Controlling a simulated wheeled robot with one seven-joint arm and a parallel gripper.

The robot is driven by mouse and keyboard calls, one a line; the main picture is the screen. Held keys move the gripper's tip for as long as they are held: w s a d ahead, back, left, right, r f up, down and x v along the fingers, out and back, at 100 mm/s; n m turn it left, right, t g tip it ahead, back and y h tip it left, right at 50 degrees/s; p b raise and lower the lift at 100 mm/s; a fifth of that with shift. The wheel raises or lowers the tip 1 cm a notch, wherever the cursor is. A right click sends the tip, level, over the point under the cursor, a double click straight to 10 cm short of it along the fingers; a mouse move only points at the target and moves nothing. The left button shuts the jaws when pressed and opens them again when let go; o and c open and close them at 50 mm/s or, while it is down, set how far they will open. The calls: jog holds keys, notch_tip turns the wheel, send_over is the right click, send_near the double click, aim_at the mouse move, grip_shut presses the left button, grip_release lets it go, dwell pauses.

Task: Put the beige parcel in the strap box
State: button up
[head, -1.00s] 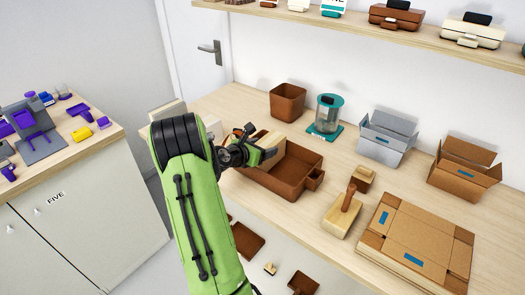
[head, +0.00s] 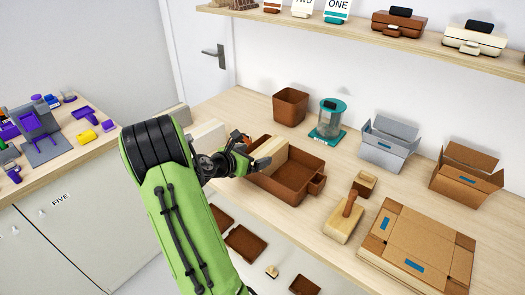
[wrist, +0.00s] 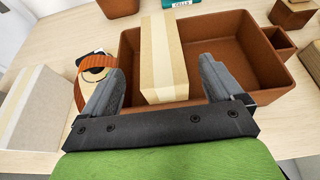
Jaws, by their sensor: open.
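A beige parcel (wrist: 163,60) with a paler tape band is at the left end of a brown open box (head: 312,190), rising above its rim. It also shows in the head view (head: 274,152). The box, with a small side pocket, also shows in the wrist view (wrist: 240,55); no label on it tells whether it is the strap box. My gripper (wrist: 159,66) is open at the box's left side. Its fingers appear on either side of the parcel in the wrist view, with a visible gap on each side. The parcel's base is partly hidden.
Another pale taped block (wrist: 35,105) stands left of my gripper, beside an orange-banded item (wrist: 92,75). A brown bin (head: 290,106), teal-lidded jar (head: 329,118), grey carton (head: 388,145) and cardboard carton (head: 464,175) stand behind. A wooden mallet-like block (head: 343,222) is at right.

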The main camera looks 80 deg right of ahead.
jog(key=w+a+r+m+t+y, duration=0.2)
jog(key=w+a+r+m+t, duration=0.15)
jog(key=a, duration=0.65)
jog(key=w+a+r+m+t+y, duration=0.2)
jog(key=w+a+m+y, duration=0.15)
jog(key=a, duration=0.55)
jog(key=w+a+r+m+t+y, duration=0.25)
jog(key=w+a, duration=0.25)
jog(key=a, duration=0.5)
jog(key=s+a+r+m+t+y, duration=0.1)
jog(key=s+a, duration=0.3)
jog(key=a, duration=0.5)
jog(key=s+a+r+m+t+y, duration=0.1)
jog(key=s+a+m+t+y, duration=0.1)
jog(key=a, duration=0.6)
jog(key=shift+s+a+r+m+y+p, duration=0.3)
jog(key=shift+s+a+m+y, duration=0.15)
jog(key=shift+s+y, duration=0.45)
